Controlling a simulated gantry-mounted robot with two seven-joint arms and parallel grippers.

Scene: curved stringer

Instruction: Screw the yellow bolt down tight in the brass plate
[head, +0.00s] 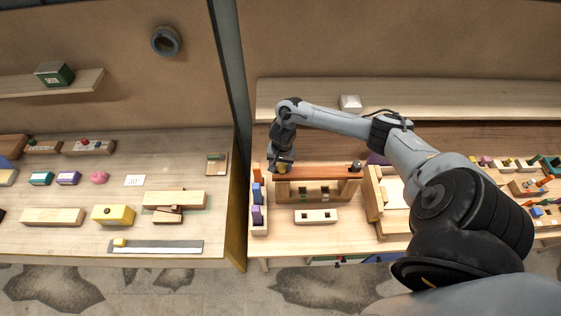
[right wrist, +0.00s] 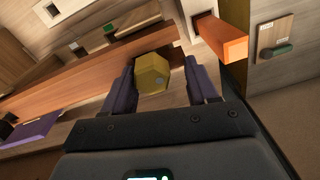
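The yellow bolt (right wrist: 152,70) has a six-sided head and shows in the right wrist view between the two purple fingers of my right gripper (right wrist: 160,78). The left finger is close against the head; a gap shows at the right finger, so the gripper looks open around it. In the head view my right gripper (head: 281,166) points down at the left end of a reddish-brown beam (head: 320,173), and a bit of the yellow bolt (head: 283,169) shows there. I cannot make out the brass plate or the bolt's shank. My left gripper is not in view.
An orange block (right wrist: 222,38) stands close to the right finger. A narrow tray (head: 260,219) with blue and purple blocks is left of the beam. A pale block with holes (head: 316,216) lies in front. A dark post (head: 239,100) divides the benches.

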